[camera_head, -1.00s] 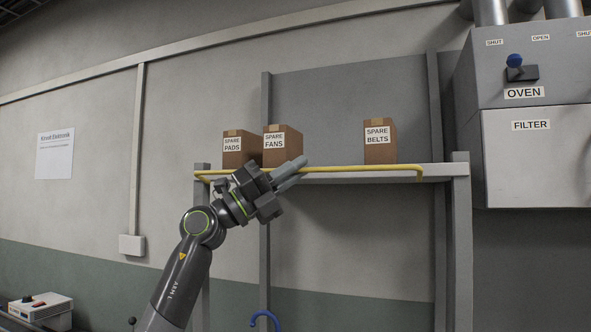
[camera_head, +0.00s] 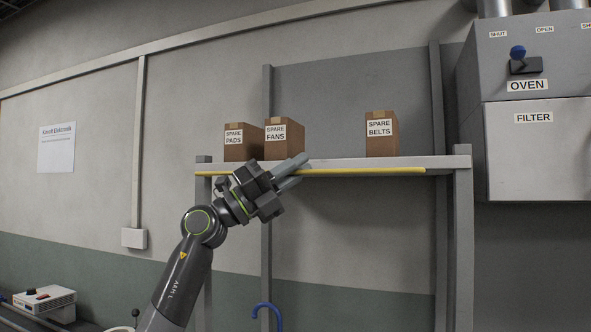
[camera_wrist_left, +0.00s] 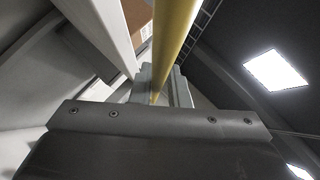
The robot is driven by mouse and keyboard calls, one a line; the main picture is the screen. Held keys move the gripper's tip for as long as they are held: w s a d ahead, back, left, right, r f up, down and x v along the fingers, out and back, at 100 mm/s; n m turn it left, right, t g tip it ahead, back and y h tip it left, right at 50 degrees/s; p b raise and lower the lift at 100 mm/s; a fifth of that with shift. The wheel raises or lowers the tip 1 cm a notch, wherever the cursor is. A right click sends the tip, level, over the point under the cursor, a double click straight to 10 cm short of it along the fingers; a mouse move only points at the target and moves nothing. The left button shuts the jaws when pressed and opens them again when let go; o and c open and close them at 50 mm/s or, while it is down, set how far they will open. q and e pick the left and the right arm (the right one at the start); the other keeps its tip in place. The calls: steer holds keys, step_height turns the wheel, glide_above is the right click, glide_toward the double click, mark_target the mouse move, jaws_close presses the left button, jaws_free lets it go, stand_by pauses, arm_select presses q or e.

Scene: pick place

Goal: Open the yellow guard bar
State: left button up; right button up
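The yellow guard bar (camera_head: 370,171) runs level along the front of the shelf (camera_head: 435,162), at or just under its front edge. My left gripper (camera_head: 297,171) reaches up from below, left of the shelf's middle, with its two grey fingers on either side of the bar. In the left wrist view the bar (camera_wrist_left: 172,30) passes between the fingers (camera_wrist_left: 162,85), and they look shut on it. The fingers and wrist hide a short part of the bar. My right gripper is not in view.
Boxes labelled spare pads (camera_head: 242,150), spare fans (camera_head: 285,142) and spare belts (camera_head: 381,135) stand on the shelf. An oven cabinet (camera_head: 528,82) with a blue-knobbed lever is at the right. A blue hook (camera_head: 267,308) shows below the shelf.

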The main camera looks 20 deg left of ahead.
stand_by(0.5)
arm_select(q)
steer(key=shift+a+f, duration=0.1)
steer(key=shift+f, duration=0.1)
steer(key=b+v, duration=0.7)
steer(key=v, duration=1)
steer(key=shift+o, duration=0.3)
